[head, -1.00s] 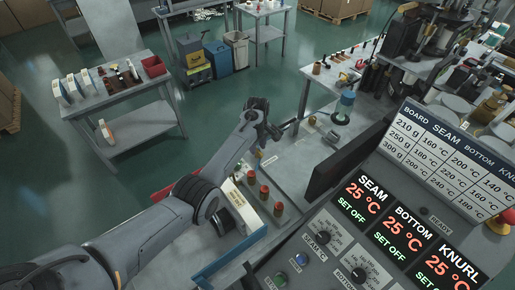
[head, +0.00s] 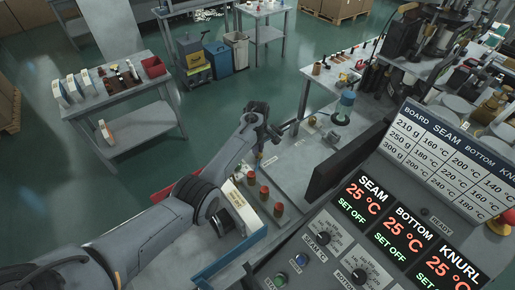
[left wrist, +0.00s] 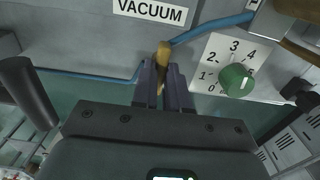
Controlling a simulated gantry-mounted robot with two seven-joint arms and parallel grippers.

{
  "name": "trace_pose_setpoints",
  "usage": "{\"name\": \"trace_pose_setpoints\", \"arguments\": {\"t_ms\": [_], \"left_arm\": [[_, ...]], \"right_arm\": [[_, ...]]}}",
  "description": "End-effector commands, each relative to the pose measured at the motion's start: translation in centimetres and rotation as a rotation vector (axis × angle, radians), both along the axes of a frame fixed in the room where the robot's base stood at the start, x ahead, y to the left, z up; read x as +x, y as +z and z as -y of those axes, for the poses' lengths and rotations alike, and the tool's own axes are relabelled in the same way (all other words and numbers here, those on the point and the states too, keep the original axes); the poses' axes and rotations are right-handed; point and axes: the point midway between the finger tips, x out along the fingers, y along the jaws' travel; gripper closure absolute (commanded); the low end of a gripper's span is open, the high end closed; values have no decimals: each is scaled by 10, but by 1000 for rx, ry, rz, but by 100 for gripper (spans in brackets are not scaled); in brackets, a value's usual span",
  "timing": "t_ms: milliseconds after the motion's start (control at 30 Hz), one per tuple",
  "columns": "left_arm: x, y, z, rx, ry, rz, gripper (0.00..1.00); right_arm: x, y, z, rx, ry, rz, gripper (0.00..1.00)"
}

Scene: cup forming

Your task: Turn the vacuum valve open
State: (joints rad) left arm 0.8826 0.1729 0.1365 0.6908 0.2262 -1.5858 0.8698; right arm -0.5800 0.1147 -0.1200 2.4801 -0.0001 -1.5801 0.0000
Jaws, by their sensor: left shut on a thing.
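In the left wrist view, the brass-yellow valve handle (left wrist: 164,54) stands under a white VACUUM label (left wrist: 150,11). A blue hose (left wrist: 212,28) runs to it from the right, and more blue line leads off to the left. The handle points at an angle across the hose. My left gripper (left wrist: 163,92) is shut on the handle, with the fingers on both sides of it. In the head view, my left gripper (head: 266,134) is at the far edge of the bench, and the handle is too small to tell there. My right gripper is not in view.
A green knob (left wrist: 236,80) with a numbered dial sits just right of the handle.

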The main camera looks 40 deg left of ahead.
Motion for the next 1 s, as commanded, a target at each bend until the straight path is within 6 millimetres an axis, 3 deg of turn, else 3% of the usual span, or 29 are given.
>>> {"name": "trace_pose_setpoints", "arguments": {"t_ms": [367, 1000], "left_arm": [[0, 3, -1, 0, -121, -1, 100], [0, 1, -1, 0, -698, -1, 100]], "right_arm": [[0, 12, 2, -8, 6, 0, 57], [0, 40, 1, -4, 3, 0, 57]]}}
